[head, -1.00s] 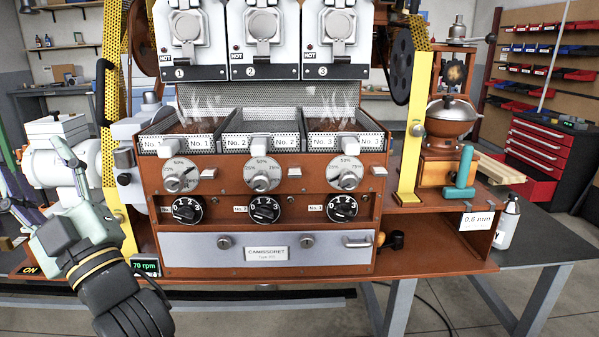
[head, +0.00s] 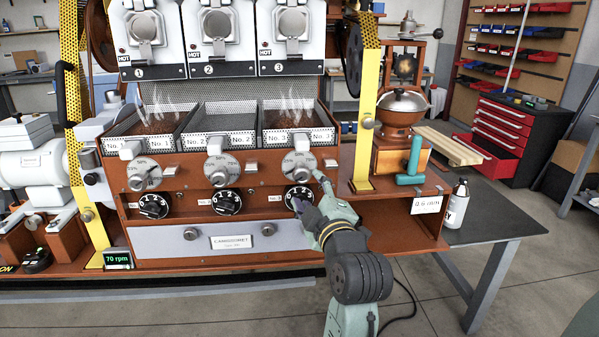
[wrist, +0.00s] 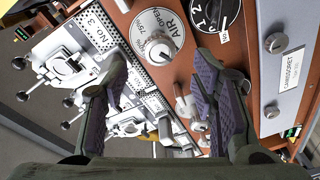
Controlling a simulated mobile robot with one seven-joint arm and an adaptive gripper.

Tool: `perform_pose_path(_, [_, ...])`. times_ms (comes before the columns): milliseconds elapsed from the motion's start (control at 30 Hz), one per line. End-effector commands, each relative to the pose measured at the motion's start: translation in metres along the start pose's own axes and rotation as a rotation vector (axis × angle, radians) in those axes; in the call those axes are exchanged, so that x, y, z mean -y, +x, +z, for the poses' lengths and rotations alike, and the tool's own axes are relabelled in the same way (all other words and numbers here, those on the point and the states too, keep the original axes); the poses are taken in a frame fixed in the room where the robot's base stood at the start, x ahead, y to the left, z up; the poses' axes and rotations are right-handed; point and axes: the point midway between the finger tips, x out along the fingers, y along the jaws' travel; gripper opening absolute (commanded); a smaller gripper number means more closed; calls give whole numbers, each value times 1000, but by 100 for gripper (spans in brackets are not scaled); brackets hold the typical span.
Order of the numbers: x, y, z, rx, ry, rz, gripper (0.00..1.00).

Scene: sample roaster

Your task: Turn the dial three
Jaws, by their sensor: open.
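The silver No. 3 air dial (head: 299,165), with percent marks, is on the roaster's front panel. It also shows in the wrist view (wrist: 159,46), between my fingertips in the picture; I cannot tell if they touch it. Below it is the black numbered No. 3 dial (head: 297,191), partly covered by my gripper (head: 312,190). This black dial shows cut off at the top of the wrist view (wrist: 214,10). My gripper (wrist: 162,65) is open, its purple-padded fingers spread and nothing held between them.
Matching No. 1 (head: 145,174) and No. 2 (head: 222,170) air dials sit left, with black dials beneath. Steam rises from the No. 1 and No. 3 trays. A yellow upright (head: 365,130) and grinder (head: 402,115) stand right. A drawer front (head: 160,240) lies below.

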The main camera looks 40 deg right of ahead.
Motion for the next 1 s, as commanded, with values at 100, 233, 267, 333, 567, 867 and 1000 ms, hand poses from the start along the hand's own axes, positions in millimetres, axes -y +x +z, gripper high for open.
perform_pose_path(100, [-2, 25, -2, -1, 3, -3, 52])
perform_pose_path(233, [-2, 49, -2, -1, 2, -3, 52])
perform_pose_path(267, [-2, 54, -2, -1, 2, -2, 52])
perform_pose_path(333, [-2, 64, -2, -2, 2, -1, 52])
perform_pose_path(567, [-1, 82, -2, -1, 2, 1, 52])
perform_pose_path(867, [0, 84, -1, -1, 1, 1, 51])
perform_pose_path(1000, [0, 83, -1, -1, 1, 1, 42])
